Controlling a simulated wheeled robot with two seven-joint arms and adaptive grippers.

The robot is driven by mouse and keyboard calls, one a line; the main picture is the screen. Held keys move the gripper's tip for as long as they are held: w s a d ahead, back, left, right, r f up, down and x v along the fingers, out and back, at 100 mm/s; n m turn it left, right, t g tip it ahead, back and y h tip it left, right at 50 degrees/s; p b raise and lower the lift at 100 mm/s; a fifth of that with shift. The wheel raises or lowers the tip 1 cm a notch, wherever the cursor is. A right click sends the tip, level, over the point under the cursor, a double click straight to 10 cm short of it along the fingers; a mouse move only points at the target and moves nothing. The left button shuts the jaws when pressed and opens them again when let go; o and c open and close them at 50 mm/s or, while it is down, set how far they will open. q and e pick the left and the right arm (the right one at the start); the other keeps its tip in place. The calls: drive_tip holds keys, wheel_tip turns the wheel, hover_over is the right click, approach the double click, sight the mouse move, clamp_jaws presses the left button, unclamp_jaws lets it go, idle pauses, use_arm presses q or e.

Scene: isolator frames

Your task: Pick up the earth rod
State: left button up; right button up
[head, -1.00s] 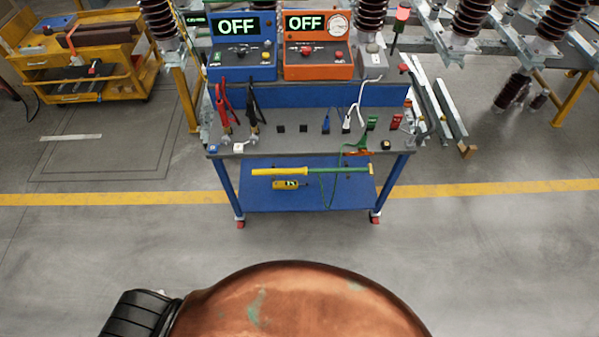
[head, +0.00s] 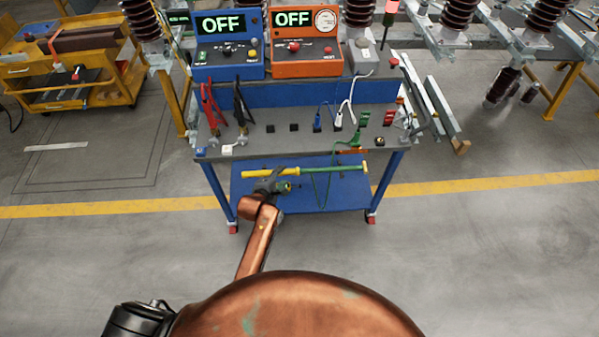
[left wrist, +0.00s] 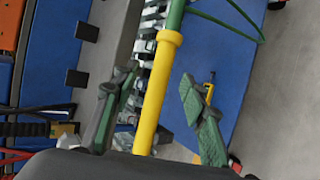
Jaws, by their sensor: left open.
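The earth rod (head: 325,169) lies across the front of the blue cart, with a yellow grip part at the left and a green part at the right. A green cable hangs from it. My left gripper (head: 273,185) is at the yellow part and hides some of it in the head view. In the left wrist view the yellow part of the rod (left wrist: 158,88) runs between the two open fingers of my left gripper (left wrist: 150,100), with gaps at both sides. My right gripper is out of view.
The cart's grey top (head: 290,145) carries clamps, plugs and cables just above the rod. Its blue lower shelf (head: 310,198) is below. A blue box (head: 228,45) and an orange box (head: 306,42), both showing OFF, stand behind. The floor in front is clear.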

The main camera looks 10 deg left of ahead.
sight(288, 173)
use_arm(q)
drive_tip(key=x, duration=0.3)
drive_tip(key=b+x, duration=0.1)
drive_tip(key=shift+w+d+f, duration=0.1)
drive_tip(key=shift+d+f, duration=0.15)
drive_tip(key=shift+d, duration=0.1)
drive_tip(key=shift+c, duration=0.7)
clamp_jaws()
drive_tip(key=shift+r, duration=0.1)
